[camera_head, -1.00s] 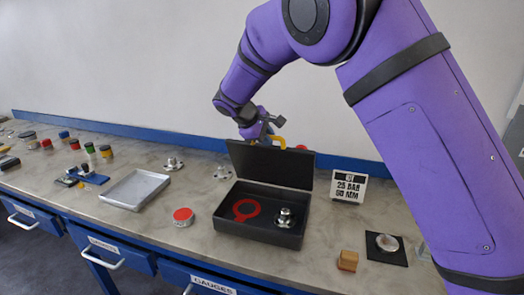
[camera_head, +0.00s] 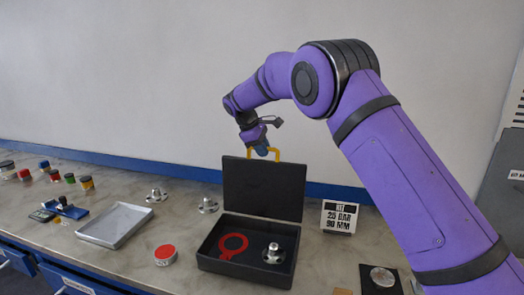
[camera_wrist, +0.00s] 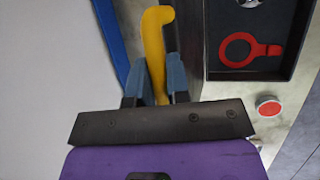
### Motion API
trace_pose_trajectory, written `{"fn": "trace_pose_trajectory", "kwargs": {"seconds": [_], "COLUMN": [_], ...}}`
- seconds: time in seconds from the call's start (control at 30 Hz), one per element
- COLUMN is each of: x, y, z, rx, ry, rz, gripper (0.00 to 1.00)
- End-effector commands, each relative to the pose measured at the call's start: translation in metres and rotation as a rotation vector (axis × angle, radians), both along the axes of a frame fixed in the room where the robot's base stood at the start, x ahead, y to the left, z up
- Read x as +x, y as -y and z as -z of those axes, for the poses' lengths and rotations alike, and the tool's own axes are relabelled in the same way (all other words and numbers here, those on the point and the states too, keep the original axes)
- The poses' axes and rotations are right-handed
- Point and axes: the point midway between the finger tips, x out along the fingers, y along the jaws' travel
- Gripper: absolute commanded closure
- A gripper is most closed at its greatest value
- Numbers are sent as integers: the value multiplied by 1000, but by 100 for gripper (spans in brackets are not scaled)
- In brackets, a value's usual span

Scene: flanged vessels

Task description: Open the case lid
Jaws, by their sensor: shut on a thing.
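The black case (camera_head: 210,262) stands on the bench with its lid (camera_head: 262,188) raised to about upright. Inside lie a red ring with a tab (camera_head: 233,245) and a silver flanged part (camera_head: 273,253). A yellow handle (camera_head: 277,153) is on the lid's top edge. My gripper (camera_head: 261,152) is at the handle's left part. In the wrist view my gripper (camera_wrist: 155,90) has its blue-grey fingers shut on the yellow handle (camera_wrist: 155,45). The red ring shows in the wrist view (camera_wrist: 233,60).
An empty metal tray (camera_head: 116,224) and a red-topped round tin (camera_head: 165,254) stand left of the case. Two silver flanged parts (camera_head: 156,195) (camera_head: 207,205) stand behind. A sign (camera_head: 339,217) and a dark pad with a disc (camera_head: 382,279) are at right.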

Motion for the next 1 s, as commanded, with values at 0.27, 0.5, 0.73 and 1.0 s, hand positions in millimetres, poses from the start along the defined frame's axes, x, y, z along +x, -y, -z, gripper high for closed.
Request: {"fn": "trace_pose_trajectory", "kwargs": {"seconds": [0.27,0.5,0.73,1.0], "x": [1,1,1,0], "y": [1,1,1,-8], "z": [0,0,0,-16], "rx": [-1,-1,0,1], "ry": [1,1,1,4], "rz": [1,1,1,0], "gripper": [100,62,59,59]}}
